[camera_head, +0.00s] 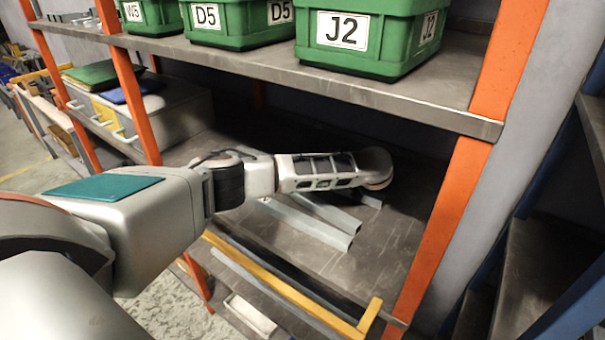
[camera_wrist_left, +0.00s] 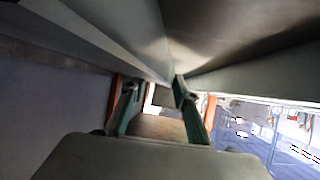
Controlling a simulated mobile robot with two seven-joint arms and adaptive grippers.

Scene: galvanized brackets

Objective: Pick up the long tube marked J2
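Long grey metal tubes or channels (camera_head: 305,223) lie on the lower shelf, partly hidden behind my left arm. I read no marking on any of them. The label J2 (camera_head: 342,30) shows on a green bin (camera_head: 375,62) on the shelf above. My left arm reaches in over the lower shelf, and its gripper is hidden in the head view. In the left wrist view, my left gripper (camera_wrist_left: 156,97) has its two teal-edged fingers apart, with nothing clearly held. Long grey surfaces (camera_wrist_left: 100,32) run close above the fingertips; I cannot tell whether they touch. My right gripper is not in view.
The upper shelf (camera_head: 290,75) lies above my left arm. An orange post (camera_head: 440,235) stands to the right. A yellow bar (camera_head: 285,287) runs along the front of the lower shelf. More green bins (camera_head: 240,25) stand at the upper left. Bare shelf surface shows right of the tubes.

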